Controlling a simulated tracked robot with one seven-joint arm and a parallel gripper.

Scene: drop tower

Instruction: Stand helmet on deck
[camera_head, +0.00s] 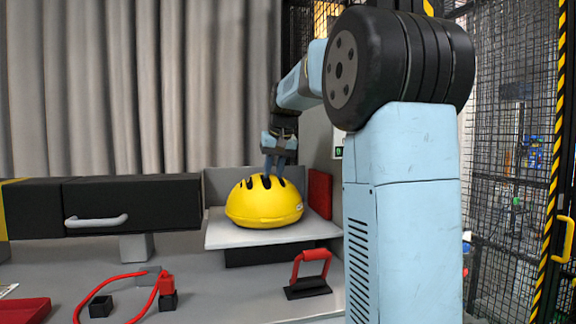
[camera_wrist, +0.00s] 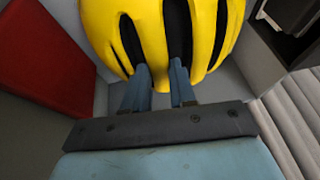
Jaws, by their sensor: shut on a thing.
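A yellow helmet (camera_head: 264,204) with dark vent slots sits upright on, or just at, a pale grey raised deck (camera_head: 225,236); I cannot tell whether any gap is under it. My gripper (camera_head: 274,176) reaches down from above to the helmet's top. In the wrist view the helmet (camera_wrist: 160,35) fills the upper middle, and my gripper's two blue fingers (camera_wrist: 161,82) are at its vent slots, shut on the shell between them. The fingertips are partly hidden by the helmet.
A red panel (camera_head: 320,193) stands at the deck's right edge. A black drawer unit (camera_head: 130,205) with a pale handle is to the left. On the lower bench lie a red-handled black block (camera_head: 309,274), a red cable (camera_head: 118,277) and a red item (camera_head: 24,310). Wire mesh fencing (camera_head: 507,140) is at right.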

